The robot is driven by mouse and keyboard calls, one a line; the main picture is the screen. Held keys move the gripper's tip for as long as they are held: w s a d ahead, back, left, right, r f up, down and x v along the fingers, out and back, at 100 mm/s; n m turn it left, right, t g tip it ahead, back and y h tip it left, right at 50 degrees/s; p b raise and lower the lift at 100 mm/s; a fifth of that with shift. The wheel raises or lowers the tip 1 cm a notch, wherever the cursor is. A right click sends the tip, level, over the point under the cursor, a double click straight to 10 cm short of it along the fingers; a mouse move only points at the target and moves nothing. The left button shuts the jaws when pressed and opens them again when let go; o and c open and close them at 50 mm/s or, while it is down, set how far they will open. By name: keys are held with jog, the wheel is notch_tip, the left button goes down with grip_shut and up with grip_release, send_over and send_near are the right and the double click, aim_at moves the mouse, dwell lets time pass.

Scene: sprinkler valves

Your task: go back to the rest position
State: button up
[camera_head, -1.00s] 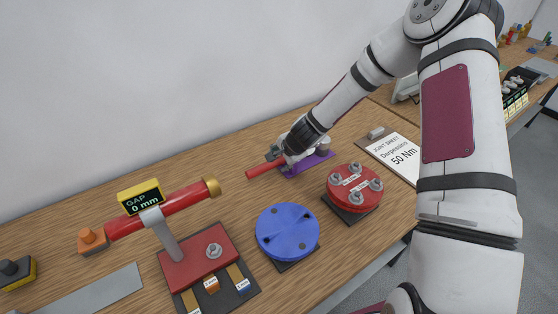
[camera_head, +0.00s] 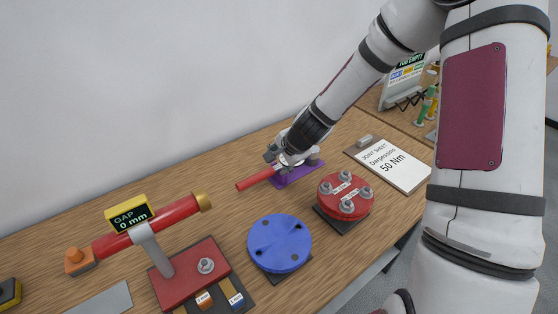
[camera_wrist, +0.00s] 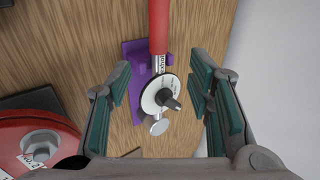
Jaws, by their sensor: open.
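My gripper (camera_head: 285,157) is above the back of the table, beside the wall, at the end of my extended arm. In the wrist view my gripper (camera_wrist: 165,100) is open, with its green-padded fingers apart on either side of a torque wrench (camera_wrist: 158,35). The wrench has a red handle, a round dial and a silver end, and sits on a purple stand (camera_wrist: 133,60). In the head view the red handle of the wrench (camera_head: 258,178) sticks out left of my gripper, and its head is partly hidden by the gripper. The purple stand (camera_head: 298,173) shows below.
A red flange (camera_head: 345,196) with several bolts is right of the stand. A joint sheet (camera_head: 395,165) reads 50 Nm. The wall (camera_head: 150,90) is close behind.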

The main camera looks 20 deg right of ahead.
jog(key=s+a+r+n, duration=0.2)
jog(key=s+r+n, duration=0.3)
jog(key=r, duration=0.3)
jog(key=s+a+r+n, duration=0.2)
jog(key=s+r+n, duration=0.3)
jog(key=r, duration=0.4)
jog(key=s+d+r+n, duration=0.1)
jog(key=s+r, duration=0.3)
jog(key=s, duration=0.6)
jog(key=s+d+r+n+g+h, duration=0.1)
jog(key=s+r+n, duration=0.2)
jog(key=s, duration=0.8)
notch_tip(320, 180, up, 2)
jog(key=shift+s+d+r+n+h, duration=0.2)
jog(key=shift+d+n+h, duration=0.05)
jog(key=shift+n+h, duration=0.05)
